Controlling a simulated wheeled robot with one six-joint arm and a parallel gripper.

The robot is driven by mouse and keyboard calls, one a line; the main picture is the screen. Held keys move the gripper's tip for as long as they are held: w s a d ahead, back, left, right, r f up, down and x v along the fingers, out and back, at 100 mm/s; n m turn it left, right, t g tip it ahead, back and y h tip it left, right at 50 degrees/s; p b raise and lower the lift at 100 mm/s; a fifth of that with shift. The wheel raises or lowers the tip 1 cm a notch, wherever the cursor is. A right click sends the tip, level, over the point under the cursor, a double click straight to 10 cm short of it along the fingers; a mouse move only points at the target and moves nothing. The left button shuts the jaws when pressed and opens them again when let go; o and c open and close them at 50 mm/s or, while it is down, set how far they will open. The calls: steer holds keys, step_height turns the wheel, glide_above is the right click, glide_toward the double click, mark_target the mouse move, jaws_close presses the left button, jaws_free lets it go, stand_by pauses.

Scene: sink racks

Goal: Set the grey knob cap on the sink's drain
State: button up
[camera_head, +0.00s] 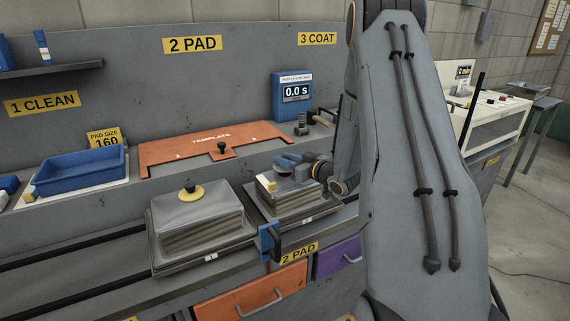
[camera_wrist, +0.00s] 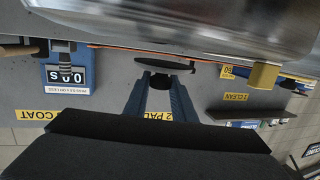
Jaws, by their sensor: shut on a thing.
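My gripper (camera_head: 285,162) is low over the right metal box (camera_head: 305,200). In the upside-down wrist view its blue fingers (camera_wrist: 160,92) are shut on the black knob of a dark grey disc-shaped cap (camera_wrist: 152,63). The cap's disc lies flat, knob side toward my gripper, and seems slightly apart from the shiny metal surface (camera_wrist: 220,22). In the head view the cap is hard to make out. A yellow block (camera_head: 270,186) is beside my gripper; it also shows in the wrist view (camera_wrist: 263,76). I cannot make out a drain.
The left metal box (camera_head: 200,212) bears a yellow disc with a black knob (camera_head: 191,191). A blue-handled clamp (camera_head: 267,243) stands in front. Behind are an orange template (camera_head: 170,153), a blue tray (camera_head: 78,172) and a blue timer (camera_head: 292,97). My arm hides much of the right side.

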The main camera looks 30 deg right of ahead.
steer(key=shift+f, duration=1.05)
steer(key=shift+f, duration=0.1)
steer(key=o, duration=1.1)
steer(key=shift+c, duration=0.2)
steer(key=shift+s+d, duration=0.1)
steer(key=shift+s, duration=0.1)
steer(key=b+v, duration=0.2)
steer(key=v, duration=0.9)
steer(key=shift+s, duration=0.3)
steer(key=shift+s, duration=0.1)
